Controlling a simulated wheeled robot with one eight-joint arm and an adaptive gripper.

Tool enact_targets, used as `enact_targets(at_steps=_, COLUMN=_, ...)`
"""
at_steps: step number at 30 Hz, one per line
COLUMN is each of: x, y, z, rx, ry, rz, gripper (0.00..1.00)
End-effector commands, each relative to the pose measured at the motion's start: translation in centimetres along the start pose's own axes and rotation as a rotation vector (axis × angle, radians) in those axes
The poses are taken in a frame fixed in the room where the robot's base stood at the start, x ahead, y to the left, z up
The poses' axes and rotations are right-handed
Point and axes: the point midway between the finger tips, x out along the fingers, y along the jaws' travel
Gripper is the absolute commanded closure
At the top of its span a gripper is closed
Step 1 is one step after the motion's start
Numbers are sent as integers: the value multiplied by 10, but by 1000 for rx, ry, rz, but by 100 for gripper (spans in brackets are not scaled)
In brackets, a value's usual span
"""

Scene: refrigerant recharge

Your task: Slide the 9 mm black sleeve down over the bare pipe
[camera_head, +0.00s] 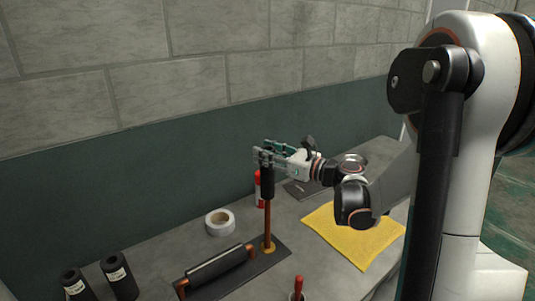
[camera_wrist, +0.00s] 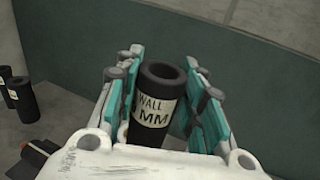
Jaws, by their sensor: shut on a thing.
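My gripper (camera_head: 265,157) is shut on a black sleeve (camera_head: 267,184), holding it upright by its upper part. In the wrist view the sleeve (camera_wrist: 148,112) stands between the teal finger pads. Its white label reads "WALL" and "MM"; the number is not readable. Its top opening looks dark, with no copper showing. The bare copper pipe (camera_head: 267,224) rises upright from a yellowish collar on a dark base plate (camera_head: 270,260). The pipe meets the sleeve's lower end, in line with it; I cannot tell how far it reaches inside.
Two labelled black sleeves (camera_head: 120,276) (camera_head: 75,285) stand at left. A black-covered horizontal pipe (camera_head: 213,267) lies left of the upright pipe. A tape roll (camera_head: 220,222), red-and-white can (camera_head: 258,188), yellow cloth (camera_head: 355,235) and red-handled tool (camera_head: 298,286) surround it.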

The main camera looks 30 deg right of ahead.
Motion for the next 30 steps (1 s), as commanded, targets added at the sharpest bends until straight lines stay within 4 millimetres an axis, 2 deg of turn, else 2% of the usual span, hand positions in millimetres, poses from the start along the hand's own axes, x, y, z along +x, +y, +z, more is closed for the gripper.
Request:
enact_targets(at_steps=17, x=0, y=0, z=0, rx=0, ry=0, rz=0, gripper=87)
enact_targets(at_steps=30, x=0, y=0, z=-18, rx=0, ry=0, rz=0, gripper=87)
